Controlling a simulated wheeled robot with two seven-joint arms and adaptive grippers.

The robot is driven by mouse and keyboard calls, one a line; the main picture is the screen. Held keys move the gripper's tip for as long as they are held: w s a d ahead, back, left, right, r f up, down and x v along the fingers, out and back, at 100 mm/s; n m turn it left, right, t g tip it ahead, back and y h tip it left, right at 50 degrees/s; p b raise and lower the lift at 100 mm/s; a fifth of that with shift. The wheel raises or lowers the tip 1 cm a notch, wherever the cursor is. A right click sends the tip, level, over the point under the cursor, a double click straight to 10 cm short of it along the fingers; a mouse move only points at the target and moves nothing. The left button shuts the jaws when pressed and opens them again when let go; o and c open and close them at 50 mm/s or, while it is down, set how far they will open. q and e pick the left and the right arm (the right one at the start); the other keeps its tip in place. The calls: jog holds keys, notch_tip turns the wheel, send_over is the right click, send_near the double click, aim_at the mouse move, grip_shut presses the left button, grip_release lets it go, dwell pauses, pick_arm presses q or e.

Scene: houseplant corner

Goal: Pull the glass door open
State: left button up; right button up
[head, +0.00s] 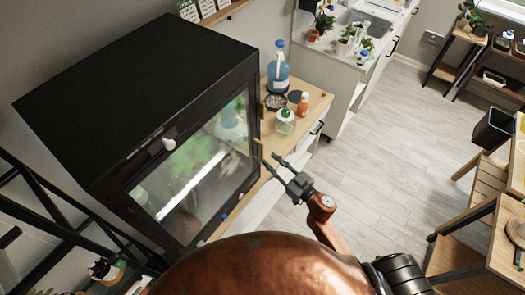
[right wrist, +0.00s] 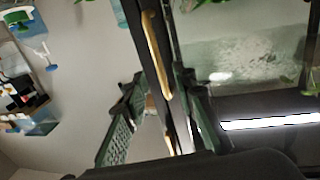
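The black cabinet (head: 135,75) stands at the left with its glass door (head: 195,165) at the front. The door looks closed, and blurred green plants show behind the glass. A slim light-wood handle (head: 257,150) runs along the door's right edge. My right gripper (head: 272,160) is just in front of that edge, near the handle's lower part. In the right wrist view the fingers (right wrist: 155,88) are spread, with the wooden handle (right wrist: 154,50) between them. I cannot tell whether either finger touches it. My left gripper is not in view.
A wooden-topped shelf (head: 312,105) beside the cabinet holds a blue spray bottle (head: 278,72), a green-capped bottle (head: 284,122) and an orange bottle (head: 303,103). A sink counter (head: 340,68) stands behind. A wooden table (head: 508,240) is at the right. The floor between is clear.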

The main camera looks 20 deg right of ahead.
aim_at(262, 153)
jog(key=x, duration=0.6)
jog(key=shift+w+p, duration=0.15)
jog(key=shift+p, duration=0.15)
grip_shut()
dwell(0.4)
